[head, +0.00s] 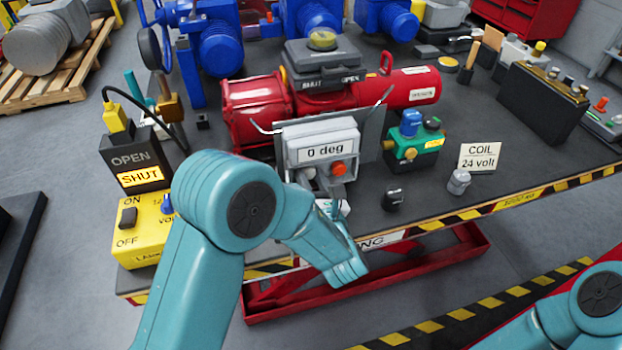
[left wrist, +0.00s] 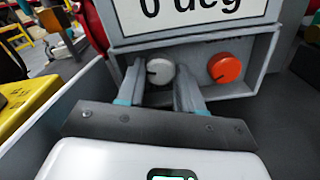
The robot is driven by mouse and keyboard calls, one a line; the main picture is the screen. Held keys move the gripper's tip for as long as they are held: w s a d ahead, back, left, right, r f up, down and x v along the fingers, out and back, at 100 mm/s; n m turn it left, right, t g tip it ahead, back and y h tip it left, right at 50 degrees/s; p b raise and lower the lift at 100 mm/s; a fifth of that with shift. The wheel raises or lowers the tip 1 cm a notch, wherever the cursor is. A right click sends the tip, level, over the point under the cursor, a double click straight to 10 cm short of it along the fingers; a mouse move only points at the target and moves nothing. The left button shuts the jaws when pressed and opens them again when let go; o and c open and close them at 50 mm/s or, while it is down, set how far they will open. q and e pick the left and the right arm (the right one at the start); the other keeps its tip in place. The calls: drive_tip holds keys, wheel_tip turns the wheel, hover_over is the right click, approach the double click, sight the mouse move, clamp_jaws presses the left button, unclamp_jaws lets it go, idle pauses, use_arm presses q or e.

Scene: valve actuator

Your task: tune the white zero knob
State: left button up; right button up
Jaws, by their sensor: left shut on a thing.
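The grey positioner box (head: 318,135) carries a display (head: 325,150) reading "0 deg". The white zero knob (left wrist: 160,72) is below the display in the left wrist view, with a dark pointer line on its face. An orange-red knob (left wrist: 224,67) sits to its right, also visible in the head view (head: 338,168). My left gripper (left wrist: 160,80) is shut on the white knob, one finger on each side. In the head view my left arm and wrist partly hide the gripper. Part of my right arm shows at the lower right, but its gripper is out of view.
A red actuator (head: 258,105) lies behind the box. At left stand the lit "SHUT" indicator (head: 140,177) and a yellow ON/OFF supply (head: 150,225). A green block (head: 412,145) and a "COIL 24 volt" card (head: 479,157) stand to the right. The table's right front is mostly clear.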

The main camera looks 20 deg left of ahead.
idle(0.3)
use_arm(q)
drive_tip(key=o, duration=0.8)
drive_tip(key=shift+c, duration=0.2)
